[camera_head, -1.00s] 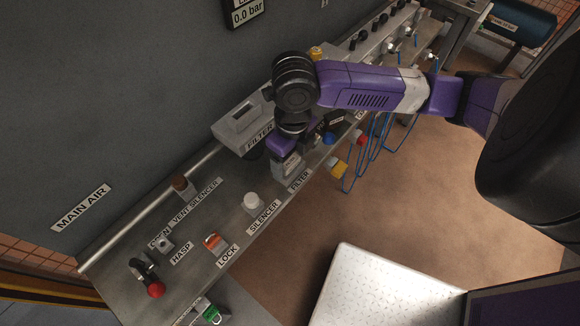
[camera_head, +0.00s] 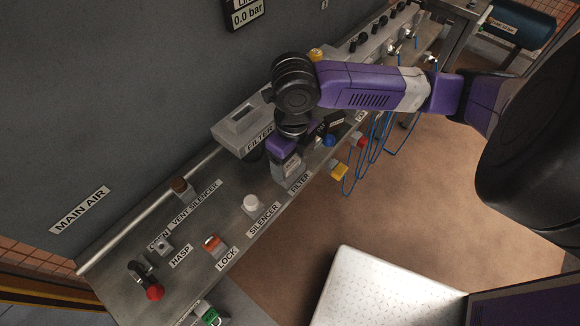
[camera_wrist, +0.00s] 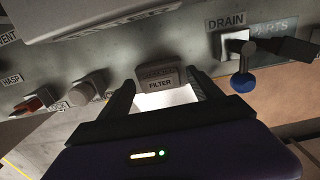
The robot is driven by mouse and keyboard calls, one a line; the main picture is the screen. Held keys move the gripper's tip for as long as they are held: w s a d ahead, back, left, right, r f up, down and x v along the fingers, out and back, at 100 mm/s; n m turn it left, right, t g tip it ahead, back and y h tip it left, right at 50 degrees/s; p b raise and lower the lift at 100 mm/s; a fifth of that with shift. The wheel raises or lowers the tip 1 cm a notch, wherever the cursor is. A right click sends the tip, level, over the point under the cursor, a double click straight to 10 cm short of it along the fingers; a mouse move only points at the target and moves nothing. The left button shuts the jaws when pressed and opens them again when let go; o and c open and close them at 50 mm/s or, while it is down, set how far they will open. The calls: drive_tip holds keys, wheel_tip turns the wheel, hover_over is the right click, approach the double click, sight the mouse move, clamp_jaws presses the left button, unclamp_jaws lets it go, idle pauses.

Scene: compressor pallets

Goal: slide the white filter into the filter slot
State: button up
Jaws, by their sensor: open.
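A pale grey-white block (camera_head: 288,168), which looks like the filter, stands on the bench by the front FILTER label. My gripper (camera_wrist: 163,92) is open, with one finger on each side of the block's near part. I cannot tell whether the fingers touch it. A bright white patch lies between the fingers, and I cannot tell what it is. The grey FILTER housing (camera_head: 232,134), with a rectangular feature on top, stands behind and left of my gripper; its slot is not clear.
The white silencer knob (camera_head: 251,204) and orange lock (camera_head: 213,243) stand left along the bench (camera_head: 220,208). To the right are the blue-handled drain valve (camera_wrist: 242,80) and a yellow part (camera_head: 339,172) with blue hoses. The wall rises behind the bench.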

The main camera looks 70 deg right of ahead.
sight(291, 164)
idle(0.5)
clamp_jaws()
drive_tip(key=shift+r, duration=0.1)
drive_tip(key=shift+s+r+p, duration=0.1)
drive_tip(key=shift+r+p, duration=1.65)
drive_tip(key=shift+r, duration=1.2)
drive_tip(key=shift+r, duration=0.25)
drive_tip(key=shift+s, duration=0.1)
